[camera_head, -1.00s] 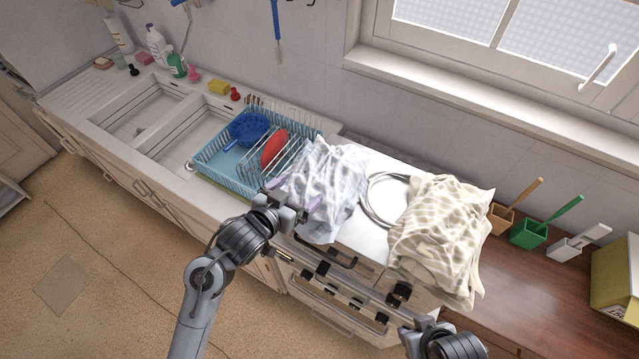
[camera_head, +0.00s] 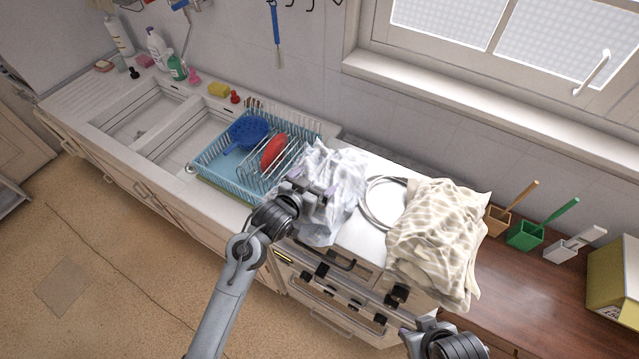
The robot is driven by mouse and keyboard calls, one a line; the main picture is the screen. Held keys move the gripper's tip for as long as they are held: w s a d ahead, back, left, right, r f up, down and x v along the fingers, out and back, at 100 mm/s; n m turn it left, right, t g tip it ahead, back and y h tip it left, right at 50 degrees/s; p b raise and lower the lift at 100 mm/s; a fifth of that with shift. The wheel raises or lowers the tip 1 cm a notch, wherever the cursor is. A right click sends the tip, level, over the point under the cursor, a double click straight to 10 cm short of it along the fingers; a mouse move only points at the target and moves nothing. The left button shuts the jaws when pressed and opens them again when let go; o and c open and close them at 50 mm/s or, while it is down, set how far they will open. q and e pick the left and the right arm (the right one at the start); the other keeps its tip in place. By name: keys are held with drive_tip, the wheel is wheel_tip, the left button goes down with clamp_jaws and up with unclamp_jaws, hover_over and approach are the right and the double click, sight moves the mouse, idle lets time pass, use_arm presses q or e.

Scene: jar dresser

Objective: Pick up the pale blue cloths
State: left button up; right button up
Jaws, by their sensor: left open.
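A pale blue-white patterned cloth (camera_head: 344,184) lies crumpled on the white stove top, beside the dish rack. My left gripper (camera_head: 314,188) is open over the left part of this cloth and hides some of it; I cannot tell whether it touches the fabric. A second cloth (camera_head: 436,240), cream and tan striped, lies draped over the right side of the stove and hangs over its front edge. My right arm shows only partly at the bottom edge, below the striped cloth; its fingers are not visible.
A blue dish rack (camera_head: 222,172) with a blue colander (camera_head: 248,130) and a red dish (camera_head: 273,151) stands left of the cloth. A coiled grey hose (camera_head: 372,212) lies between the cloths. Colored holders with brushes stand on the wooden counter (camera_head: 520,290) at right.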

use_arm(q)
drive_tip(key=shift+c, duration=0.2)
drive_tip(key=c, duration=0.9)
drive_tip(key=shift+c, duration=0.3)
drive_tip(key=shift+r, duration=0.1)
